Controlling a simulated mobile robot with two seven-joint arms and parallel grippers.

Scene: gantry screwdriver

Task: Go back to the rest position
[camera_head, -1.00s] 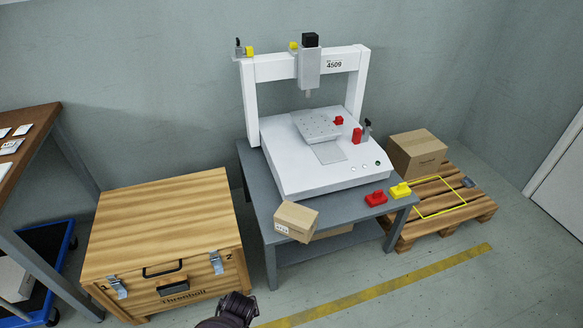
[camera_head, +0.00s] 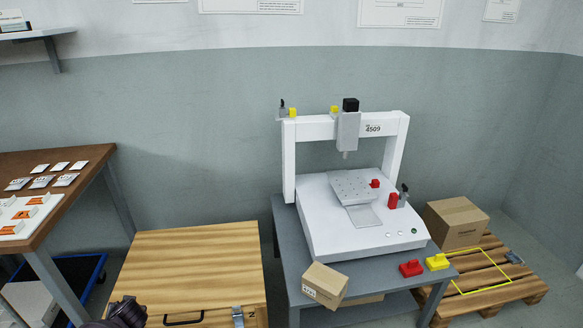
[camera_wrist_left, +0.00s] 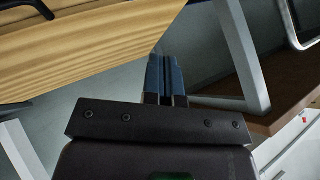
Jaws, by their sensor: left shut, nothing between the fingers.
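My left gripper (camera_wrist_left: 166,80) is shut and empty in the left wrist view. Its blue-grey fingers lie together over the floor, between the wooden crate (camera_wrist_left: 80,50) and the brown workbench (camera_wrist_left: 290,85). In the head view a dark part of my arm shows at the bottom left, in front of the crate (camera_head: 190,265); the fingers cannot be made out there. My right gripper is in neither view. The white gantry machine (camera_head: 345,240), marked 4509, stands on a grey table (camera_head: 290,270).
A small carton (camera_head: 325,285), a red block (camera_head: 411,268) and a yellow block (camera_head: 437,261) sit on the table's front edge. A larger carton (camera_head: 455,222) stands on a pallet (camera_head: 490,290) at right. The workbench (camera_head: 85,165) holds labelled parts at left.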

